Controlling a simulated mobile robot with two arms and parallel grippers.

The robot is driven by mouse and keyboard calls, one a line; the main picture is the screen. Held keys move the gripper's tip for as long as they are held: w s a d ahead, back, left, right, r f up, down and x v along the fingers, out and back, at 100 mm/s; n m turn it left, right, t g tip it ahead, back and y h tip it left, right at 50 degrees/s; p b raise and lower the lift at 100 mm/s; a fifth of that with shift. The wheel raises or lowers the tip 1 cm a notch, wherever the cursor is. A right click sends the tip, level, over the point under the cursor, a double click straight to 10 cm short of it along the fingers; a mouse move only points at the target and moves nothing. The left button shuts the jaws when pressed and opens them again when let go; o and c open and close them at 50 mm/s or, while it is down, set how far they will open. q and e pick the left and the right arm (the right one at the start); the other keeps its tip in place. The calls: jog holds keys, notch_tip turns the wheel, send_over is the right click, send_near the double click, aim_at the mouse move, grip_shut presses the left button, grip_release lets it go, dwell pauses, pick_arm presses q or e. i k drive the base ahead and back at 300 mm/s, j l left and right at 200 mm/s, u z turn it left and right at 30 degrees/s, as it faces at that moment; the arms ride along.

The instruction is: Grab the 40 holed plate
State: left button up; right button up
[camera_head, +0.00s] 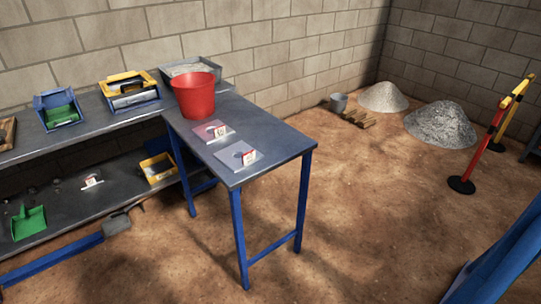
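Two thin square plates lie flat on the near part of the metal table (282,146). The farther plate (207,128) is pinkish and the nearer plate (231,155) is pale grey. Each has a dark round patch and a small white tag with red marks. The tags are too small to read, so I cannot tell which is the 40 holed plate. Another white tag (92,181) is on the lower shelf at the left, and any plate under it is hard to make out. Neither of my grippers is in view.
A red bucket (195,96) stands behind the plates. Bins, including a yellow one (131,90), sit on the left bench. A green dustpan (28,222) is on the lower shelf. Gravel piles (440,125) and a red barrier post (480,155) are at right. Floor right of the table is open.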

aim_at(250, 156)
jog(key=i+j+z, duration=0.1)
jog(key=j+z, duration=0.15)
jog(key=z, duration=0.15)
jog(key=i+j+z, duration=0.1)
jog(key=j+z, duration=0.65)
jog(key=l, duration=0.1)
